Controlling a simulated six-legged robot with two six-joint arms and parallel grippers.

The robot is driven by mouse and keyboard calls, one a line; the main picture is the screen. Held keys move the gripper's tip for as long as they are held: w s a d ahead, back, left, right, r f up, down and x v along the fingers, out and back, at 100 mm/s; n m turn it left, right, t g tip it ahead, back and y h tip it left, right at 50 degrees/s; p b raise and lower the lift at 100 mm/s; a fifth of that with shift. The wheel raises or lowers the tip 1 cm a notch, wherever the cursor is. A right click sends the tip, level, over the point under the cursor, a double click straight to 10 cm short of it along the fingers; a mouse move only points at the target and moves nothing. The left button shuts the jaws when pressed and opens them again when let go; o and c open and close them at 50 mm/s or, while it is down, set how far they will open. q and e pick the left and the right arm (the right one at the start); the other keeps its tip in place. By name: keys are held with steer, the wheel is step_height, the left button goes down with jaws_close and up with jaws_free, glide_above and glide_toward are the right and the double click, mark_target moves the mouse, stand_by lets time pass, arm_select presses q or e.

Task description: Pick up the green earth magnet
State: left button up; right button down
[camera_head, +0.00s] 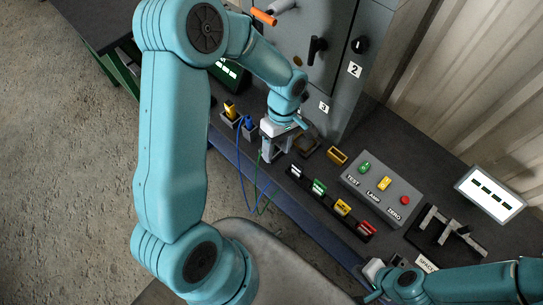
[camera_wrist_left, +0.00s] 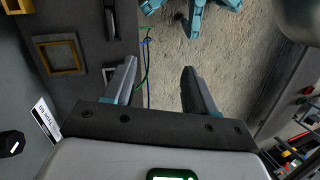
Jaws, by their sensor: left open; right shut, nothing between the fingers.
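I cannot make out the green earth magnet itself for certain in either view. A thin green cable (camera_head: 259,170) runs up to my left gripper (camera_head: 276,150), which hides its upper end; the cable also shows in the left wrist view (camera_wrist_left: 146,62), behind the fingers. My left gripper is open, pointing down at the bench's front edge, with its fingers (camera_wrist_left: 160,85) apart and no object seen held between them. My right gripper (camera_head: 373,272) is shut and empty at the lower right, near the bench's front edge.
A yellow plug (camera_head: 230,109) and a blue plug (camera_head: 249,123) stand left of my left gripper. A rack (camera_head: 297,181) holds coloured pieces, one green (camera_head: 319,187). A button box (camera_head: 380,189), black stand (camera_head: 446,232) and lit display (camera_head: 490,193) lie right. A grey cabinet (camera_head: 335,95) stands behind.

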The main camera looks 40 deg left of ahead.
arm_select(q)
steer(key=w+a+r+n+t+y+b, duration=0.1)
steer(key=w+a+r+n+t+b, duration=0.15)
steer(key=w+a+b, duration=0.4)
steer(key=shift+m+t, duration=0.35)
steer(key=shift+t, duration=0.1)
steer(key=f, duration=1)
steer(key=shift+s+a, duration=0.4)
steer(key=shift+s+f, duration=0.1)
steer(key=shift+f, duration=0.5)
step_height(320, 180, down, 4)
steer(key=shift+d+f, duration=0.1)
steer(key=shift+f, duration=0.15)
jaws_close()
arm_select(e)
step_height(320, 180, down, 10)
steer(key=shift+r, duration=0.15)
